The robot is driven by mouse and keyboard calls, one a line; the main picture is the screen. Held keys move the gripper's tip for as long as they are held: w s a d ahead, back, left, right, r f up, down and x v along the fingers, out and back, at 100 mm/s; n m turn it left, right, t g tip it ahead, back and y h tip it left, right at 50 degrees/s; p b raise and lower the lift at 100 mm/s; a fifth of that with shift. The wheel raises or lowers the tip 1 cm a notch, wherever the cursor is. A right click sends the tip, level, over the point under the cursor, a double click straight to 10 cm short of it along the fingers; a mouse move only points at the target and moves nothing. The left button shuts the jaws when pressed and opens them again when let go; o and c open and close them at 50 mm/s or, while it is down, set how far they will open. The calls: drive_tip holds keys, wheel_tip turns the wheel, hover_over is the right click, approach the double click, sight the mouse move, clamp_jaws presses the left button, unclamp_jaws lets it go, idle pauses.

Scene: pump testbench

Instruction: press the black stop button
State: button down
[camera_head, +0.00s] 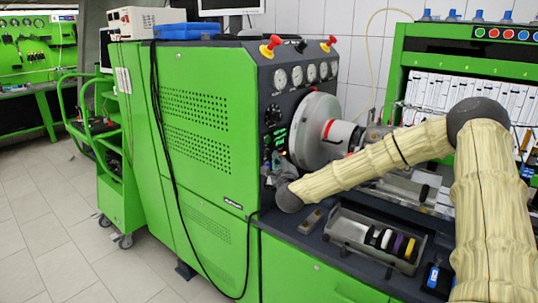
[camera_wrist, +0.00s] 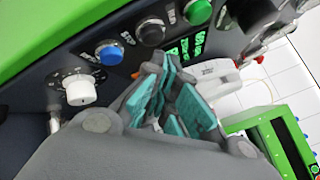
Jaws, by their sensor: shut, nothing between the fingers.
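The black button (camera_wrist: 150,32) is round and sits on the dark panel in the wrist view, between a blue button (camera_wrist: 109,52) and a green button (camera_wrist: 198,12). My gripper (camera_wrist: 168,75) has teal-padded fingers and is shut and empty. Its tips point up the picture toward the panel, just below the black button in the wrist view. I cannot tell whether they touch the panel, and no contact with the button shows. In the head view the end of my arm is at the dark control panel (camera_head: 268,85), and the black button cannot be made out there.
A white knob (camera_wrist: 80,90) sits left of the fingers, and green-lit displays (camera_wrist: 190,47) are close beside them. The head view shows a large grey drum (camera_head: 313,128) right of the panel and a metal tray (camera_head: 350,226) with coloured rings below my arm.

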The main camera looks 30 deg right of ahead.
drive_tip(key=shift+w+a+b, duration=0.4)
drive_tip(key=shift+w+b, duration=0.45)
drive_tip(key=shift+b, duration=0.1)
idle(1.1)
idle(0.4)
drive_tip(key=shift+s+d, duration=0.35)
drive_tip(key=shift+s, duration=0.5)
drive_tip(key=s, duration=0.1)
drive_tip(key=s+d, duration=0.1)
drive_tip(key=s, duration=0.1)
drive_tip(key=s+d, duration=0.1)
drive_tip(key=shift+s, duration=0.35)
idle(0.7)
